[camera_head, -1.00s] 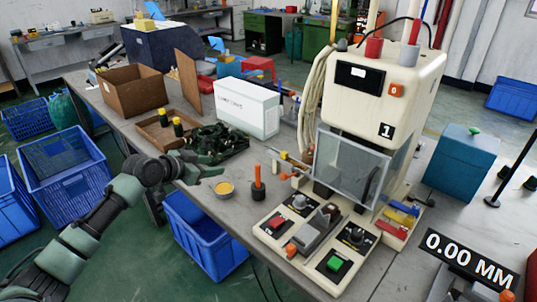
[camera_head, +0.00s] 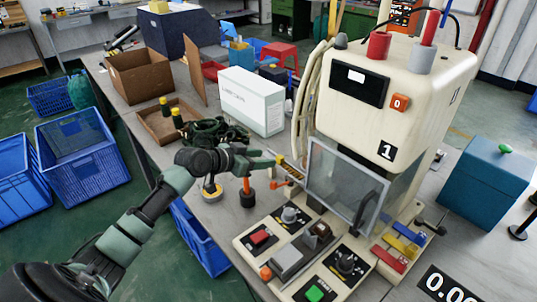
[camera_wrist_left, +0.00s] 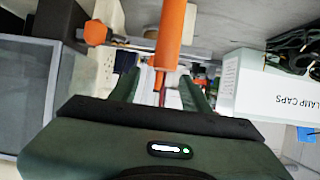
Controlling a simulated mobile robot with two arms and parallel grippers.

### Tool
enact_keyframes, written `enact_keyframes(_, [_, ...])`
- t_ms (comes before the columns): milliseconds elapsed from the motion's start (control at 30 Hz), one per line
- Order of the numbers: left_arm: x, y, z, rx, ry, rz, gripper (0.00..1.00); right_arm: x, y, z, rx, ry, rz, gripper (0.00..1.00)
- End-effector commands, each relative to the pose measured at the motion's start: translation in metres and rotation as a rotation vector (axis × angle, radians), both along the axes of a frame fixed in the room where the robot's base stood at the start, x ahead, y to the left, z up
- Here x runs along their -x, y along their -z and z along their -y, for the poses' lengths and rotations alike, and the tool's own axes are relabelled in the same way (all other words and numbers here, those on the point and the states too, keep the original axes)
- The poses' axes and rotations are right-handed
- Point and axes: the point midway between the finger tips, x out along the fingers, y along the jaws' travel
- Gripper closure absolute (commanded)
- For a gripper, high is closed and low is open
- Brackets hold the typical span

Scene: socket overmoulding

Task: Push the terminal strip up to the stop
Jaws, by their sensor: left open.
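My left gripper (camera_head: 272,160) is open, just left of the moulding machine (camera_head: 390,80), by its side feed. A narrow yellowish strip (camera_head: 293,170), which looks like the terminal strip, lies there right beside the fingertips, partly hidden by them. I cannot tell whether they touch it. An orange knob (camera_head: 279,184) on a thin rod sits just below; it also shows in the left wrist view (camera_wrist_left: 95,32). In that view nothing is clearly held between the fingers (camera_wrist_left: 158,90). The stop cannot be made out. My right gripper is out of view.
A white lamp caps box (camera_head: 250,100) stands behind. The machine's clear guard (camera_head: 343,185) and control panel (camera_head: 262,238) are to the right and front.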

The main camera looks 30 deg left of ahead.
Motion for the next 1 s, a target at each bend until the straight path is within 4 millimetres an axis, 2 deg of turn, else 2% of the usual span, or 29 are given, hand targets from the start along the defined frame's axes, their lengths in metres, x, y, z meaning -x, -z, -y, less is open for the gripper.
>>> enact_keyframes(100, [0.0, 0.0, 0.0, 0.0, 0.0, -0.001, 0.53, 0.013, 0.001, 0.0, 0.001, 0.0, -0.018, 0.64])
enact_keyframes(267, [-0.001, 0.001, 0.0, 0.001, 0.0, 0.0, 0.53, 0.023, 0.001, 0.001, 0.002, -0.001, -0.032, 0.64])
enact_keyframes(367, [-0.008, 0.004, 0.002, 0.004, -0.002, 0.0, 0.53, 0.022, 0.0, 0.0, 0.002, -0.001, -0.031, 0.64])
enact_keyframes(700, [-0.051, 0.025, 0.018, 0.004, -0.002, 0.0, 0.53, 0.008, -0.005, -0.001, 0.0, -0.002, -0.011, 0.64])
enact_keyframes(1000, [-0.066, 0.034, 0.023, 0.0, -0.001, 0.0, 0.53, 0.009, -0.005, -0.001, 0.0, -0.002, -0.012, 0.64])
